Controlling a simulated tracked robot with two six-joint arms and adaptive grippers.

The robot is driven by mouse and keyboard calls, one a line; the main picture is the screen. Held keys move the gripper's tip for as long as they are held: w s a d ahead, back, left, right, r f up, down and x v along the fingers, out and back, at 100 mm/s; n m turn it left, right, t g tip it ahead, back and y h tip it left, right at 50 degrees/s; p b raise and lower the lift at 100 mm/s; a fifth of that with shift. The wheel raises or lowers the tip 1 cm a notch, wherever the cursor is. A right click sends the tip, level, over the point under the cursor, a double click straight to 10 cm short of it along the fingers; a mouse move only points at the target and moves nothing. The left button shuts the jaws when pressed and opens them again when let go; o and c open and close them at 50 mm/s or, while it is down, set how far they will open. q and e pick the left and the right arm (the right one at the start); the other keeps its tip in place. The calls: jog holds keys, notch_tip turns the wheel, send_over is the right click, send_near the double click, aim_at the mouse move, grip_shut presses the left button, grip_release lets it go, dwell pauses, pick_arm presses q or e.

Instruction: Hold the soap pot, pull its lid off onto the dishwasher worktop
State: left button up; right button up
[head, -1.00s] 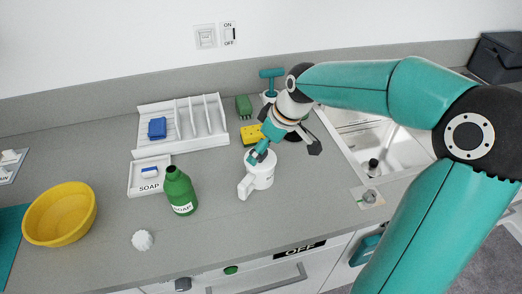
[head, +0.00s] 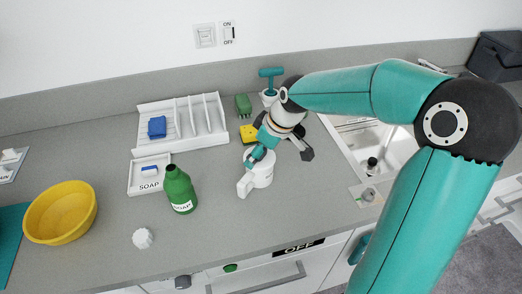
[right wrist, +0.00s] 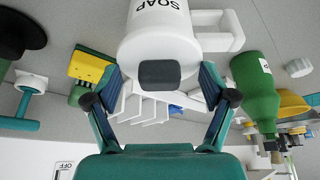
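A white soap pot (head: 262,176) with a side handle stands on the grey worktop, in the middle of the head view. In the right wrist view the pot (right wrist: 140,48) appears upside down, with SOAP printed on it and a dark grey block (right wrist: 160,73), perhaps its lid knob, facing the camera. My right gripper (right wrist: 162,87) has its fingers spread, one on each side of the pot's top end. Whether they touch it I cannot tell. In the head view the right gripper (head: 257,156) covers part of the pot's top. My left gripper is not in view.
A soap tray (head: 150,175), white rack (head: 182,125), yellow sponge (head: 248,133) and yellow bowl (head: 60,213) are around. The sink (head: 375,145) is at right.

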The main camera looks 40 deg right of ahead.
jog(key=shift+s+a+f, duration=0.1)
jog(key=shift+s+a, duration=0.05)
jog(key=shift+s, duration=0.1)
jog(key=c, duration=0.7)
jog(key=shift+f, duration=0.15)
jog(key=shift+c, duration=0.2)
jog(key=o, duration=1.2)
jog(key=shift+w+f, duration=0.15)
jog(key=shift+w, duration=0.05)
jog(key=shift+w+r, duration=0.1)
jog(key=shift+r, duration=0.15)
jog(key=shift+d+r, duration=0.2)
jog(key=v, duration=1.1)
jog(key=shift+r, duration=0.2)
